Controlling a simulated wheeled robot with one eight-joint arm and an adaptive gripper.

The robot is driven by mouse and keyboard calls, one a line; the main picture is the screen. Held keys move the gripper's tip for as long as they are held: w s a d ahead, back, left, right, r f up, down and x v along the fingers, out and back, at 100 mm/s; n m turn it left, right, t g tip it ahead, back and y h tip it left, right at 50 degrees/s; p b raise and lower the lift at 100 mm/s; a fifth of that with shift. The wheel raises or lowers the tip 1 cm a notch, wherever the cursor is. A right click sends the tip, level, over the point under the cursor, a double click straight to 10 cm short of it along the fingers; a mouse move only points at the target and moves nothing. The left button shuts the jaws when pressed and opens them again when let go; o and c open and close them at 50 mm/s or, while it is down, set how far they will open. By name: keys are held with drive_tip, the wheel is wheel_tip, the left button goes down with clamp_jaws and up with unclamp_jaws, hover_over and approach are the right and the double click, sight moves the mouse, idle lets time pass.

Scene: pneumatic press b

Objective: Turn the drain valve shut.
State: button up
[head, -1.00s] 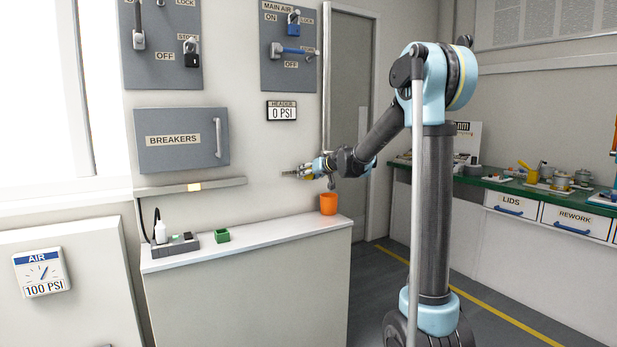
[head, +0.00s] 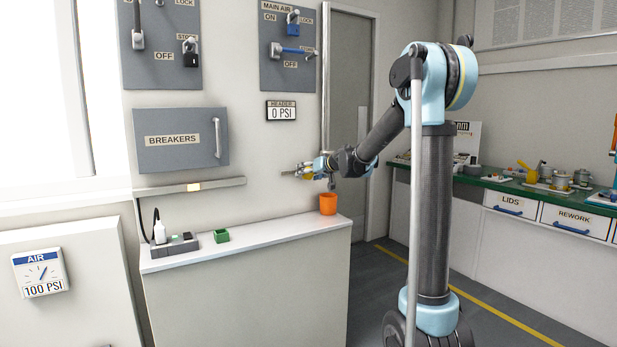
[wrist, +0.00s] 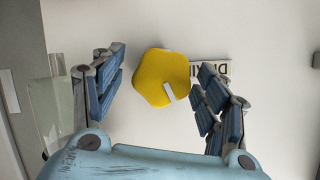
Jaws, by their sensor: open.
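The drain valve is a yellow lobed knob (wrist: 161,78) with a white pointer mark, on the pale wall in the wrist view. The mark slants toward the lower right of that view. A partly covered label (wrist: 210,70), upside down, sits just right of the knob. My gripper (wrist: 160,88) is open, with one blue-padded finger on each side of the knob. The left finger is clearly apart from it; the right one is closer, and I cannot tell whether it touches. In the head view my gripper (head: 297,173) is at the wall above the counter, and the knob is hard to make out.
The header display (head: 282,111) reads 0 PSI above. A translucent vessel (wrist: 54,115) shows left of the fingers in the wrist view.

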drive_tip(key=v, duration=1.1)
drive_tip(key=shift+s, duration=0.25)
drive_tip(key=shift+o, duration=0.2)
drive_tip(key=shift+d+r, duration=0.1)
wheel_tip(320, 180, up, 8)
drive_tip(key=s+n+g+h, duration=0.2)
drive_tip(key=g+h, duration=0.1)
drive_tip(key=h, duration=0.1)
drive_tip(key=x, duration=1.8)
drive_tip(key=shift+w+r, duration=0.15)
drive_tip(key=shift+r, duration=0.1)
drive_tip(key=shift+c, duration=0.3)
drive_tip(key=c, duration=1)
